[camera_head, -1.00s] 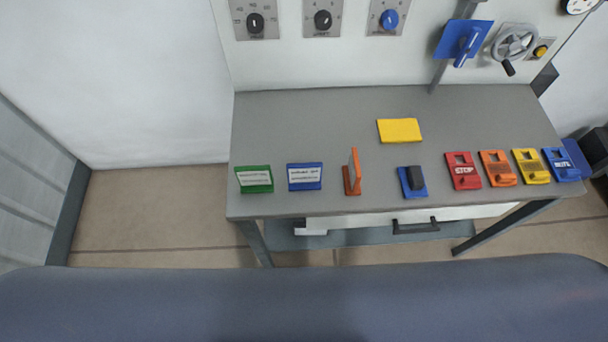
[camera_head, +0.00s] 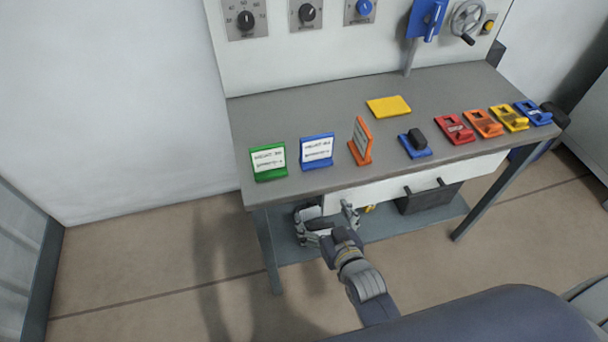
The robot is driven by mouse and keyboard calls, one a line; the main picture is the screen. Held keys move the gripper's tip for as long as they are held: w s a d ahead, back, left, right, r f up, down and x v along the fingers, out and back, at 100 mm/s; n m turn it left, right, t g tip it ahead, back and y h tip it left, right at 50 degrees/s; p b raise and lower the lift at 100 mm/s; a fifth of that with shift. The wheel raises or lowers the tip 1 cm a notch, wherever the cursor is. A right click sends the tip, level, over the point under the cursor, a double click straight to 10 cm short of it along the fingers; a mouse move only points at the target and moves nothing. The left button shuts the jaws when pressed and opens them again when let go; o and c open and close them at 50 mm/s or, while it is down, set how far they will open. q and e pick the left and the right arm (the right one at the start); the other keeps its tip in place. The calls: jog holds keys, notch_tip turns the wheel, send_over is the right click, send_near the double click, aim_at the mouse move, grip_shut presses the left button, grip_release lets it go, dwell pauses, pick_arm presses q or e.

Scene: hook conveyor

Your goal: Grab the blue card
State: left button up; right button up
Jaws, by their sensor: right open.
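The blue card (camera_head: 317,151) has a white label with dark writing. It stands upright near the table's front edge, between a green card (camera_head: 268,161) and an orange card (camera_head: 361,141). My right gripper (camera_head: 328,214) is open and empty in front of the table. It lies below the blue card in the picture and is apart from it. My left gripper is out of view.
The grey table (camera_head: 300,105) also holds a flat yellow plate (camera_head: 389,106), a blue base with a black block (camera_head: 415,143) and several coloured switch pieces at right. A drawer (camera_head: 390,187) and a lower shelf (camera_head: 380,237) are near my gripper.

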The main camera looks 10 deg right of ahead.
aim_at(317, 145)
notch_tip(317, 145, up, 14)
jog(key=w+d+r+t+b, duration=0.1)
jog(key=d+t+b, duration=0.1)
jog(key=t+b, duration=0.15)
jog(key=shift+m+h, duration=0.4)
jog(key=w+p, duration=0.1)
jog(key=w, duration=0.4)
jog(key=shift+w+a+f, duration=0.15)
jog(key=shift+w+a+f+p, duration=0.1)
jog(key=shift+w+a+p, duration=0.1)
jog(key=shift+w, duration=1.2)
jog(key=shift+w+a+f+p, duration=0.1)
jog(key=shift+w+p, duration=0.1)
jog(key=shift+w, duration=1.15)
jog(key=shift+c, duration=0.5)
jog(key=c, duration=1.1)
